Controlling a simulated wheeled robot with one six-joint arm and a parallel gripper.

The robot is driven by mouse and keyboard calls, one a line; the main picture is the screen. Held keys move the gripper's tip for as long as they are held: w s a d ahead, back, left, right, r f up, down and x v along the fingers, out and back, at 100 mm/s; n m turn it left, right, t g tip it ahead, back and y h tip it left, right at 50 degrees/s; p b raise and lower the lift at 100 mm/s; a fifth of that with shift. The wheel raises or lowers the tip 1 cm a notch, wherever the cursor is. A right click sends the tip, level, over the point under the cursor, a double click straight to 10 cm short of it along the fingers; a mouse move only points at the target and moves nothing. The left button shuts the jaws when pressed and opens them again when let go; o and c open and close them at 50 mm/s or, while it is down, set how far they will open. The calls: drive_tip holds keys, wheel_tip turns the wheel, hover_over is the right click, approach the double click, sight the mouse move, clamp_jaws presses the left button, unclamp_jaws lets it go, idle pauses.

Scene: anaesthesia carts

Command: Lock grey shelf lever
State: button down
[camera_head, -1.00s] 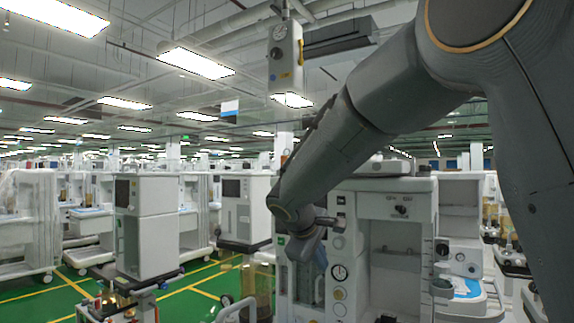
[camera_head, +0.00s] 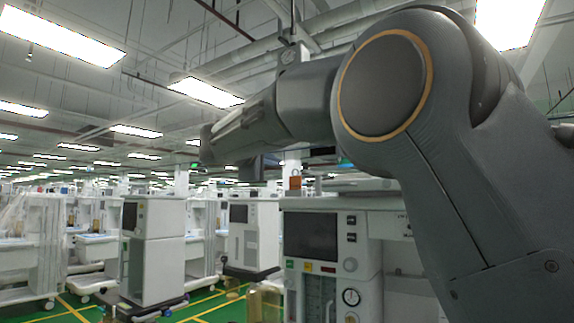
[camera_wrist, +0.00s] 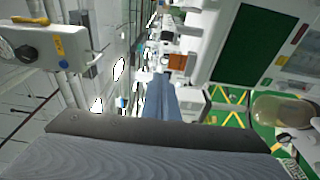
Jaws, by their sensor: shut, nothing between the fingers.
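The nearest anaesthesia cart (camera_head: 375,250) is white, with a dark screen, knobs and a round gauge; my arm hides its upper right part. In the wrist view its side and dark green screen (camera_wrist: 253,45) appear turned sideways at the right. I cannot make out a grey shelf lever for certain in either view. My gripper (camera_wrist: 160,85) is shut and empty, pointing away from the wrist camera beside the cart. In the head view the end of my arm (camera_head: 215,145) is raised above and left of the cart, apart from it; its fingers are not clear there.
A white cabinet-like machine (camera_head: 160,250) stands to the left, with another (camera_head: 252,235) behind it. A small orange object (camera_head: 295,182) is at the cart's top left. A ceiling-hung box (camera_wrist: 50,45) shows in the wrist view. Green floor (camera_head: 205,305) is open between the machines.

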drive_tip(key=w+d+p, duration=0.5)
drive_tip(key=w+d, duration=0.1)
drive_tip(key=shift+d, duration=0.35)
idle(0.3)
drive_tip(key=shift+s+f+b, duration=0.1)
drive_tip(key=shift+s+b, duration=0.05)
drive_tip(key=shift+b, duration=0.35)
